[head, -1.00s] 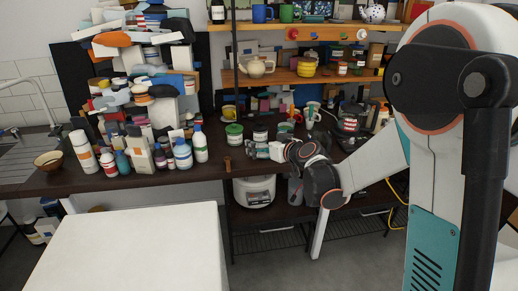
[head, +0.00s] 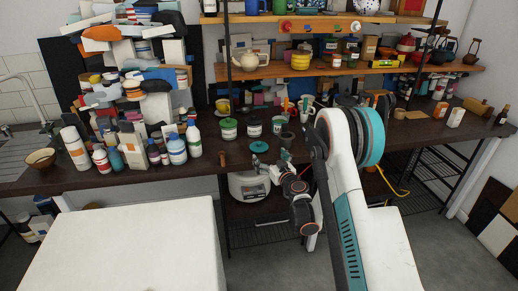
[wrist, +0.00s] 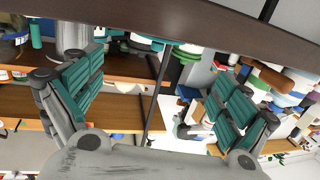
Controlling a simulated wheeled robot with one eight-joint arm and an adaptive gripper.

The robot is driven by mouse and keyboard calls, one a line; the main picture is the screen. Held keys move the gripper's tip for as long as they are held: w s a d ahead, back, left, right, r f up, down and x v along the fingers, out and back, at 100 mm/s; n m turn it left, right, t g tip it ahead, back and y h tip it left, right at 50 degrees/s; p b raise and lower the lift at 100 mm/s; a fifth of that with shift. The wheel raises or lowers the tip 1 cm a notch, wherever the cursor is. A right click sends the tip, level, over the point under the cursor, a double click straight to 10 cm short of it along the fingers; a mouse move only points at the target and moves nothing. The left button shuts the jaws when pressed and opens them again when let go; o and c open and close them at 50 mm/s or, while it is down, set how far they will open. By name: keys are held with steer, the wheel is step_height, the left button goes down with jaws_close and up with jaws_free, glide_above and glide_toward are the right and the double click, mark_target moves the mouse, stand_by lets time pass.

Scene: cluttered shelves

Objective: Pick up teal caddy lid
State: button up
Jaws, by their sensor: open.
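The teal caddy lid (head: 259,147) is a small round disc with a knob, lying on the dark counter close to its front edge in the head view. My gripper (head: 272,170) is just in front of and below it, near the counter edge, apart from the lid. In the wrist view my gripper (wrist: 160,78) has its teal-padded fingers spread wide with nothing held between them.
A green-lidded jar (head: 228,129) and other jars stand behind the lid. A small brown cylinder (head: 222,159) stands to its left, near several bottles. A rice cooker (head: 249,186) sits under the counter. A white table (head: 130,250) occupies the front left.

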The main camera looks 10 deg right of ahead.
mark_target(260, 145)
steer(key=b+x, duration=0.1)
steer(key=x, duration=0.5)
steer(key=shift+f, duration=0.1)
steer(key=b+x, duration=0.1)
steer(key=x, duration=0.1)
steer(key=b+x, duration=0.1)
steer(key=x, duration=0.2)
steer(key=shift+w+d+b, duration=0.1)
steer(key=shift+d+b, duration=0.15)
steer(key=shift+b, duration=0.15)
steer(key=shift+w+a+r, duration=0.1)
steer(key=shift+w+r, duration=0.1)
steer(key=shift+w, duration=0.35)
steer(key=c, duration=1.2)
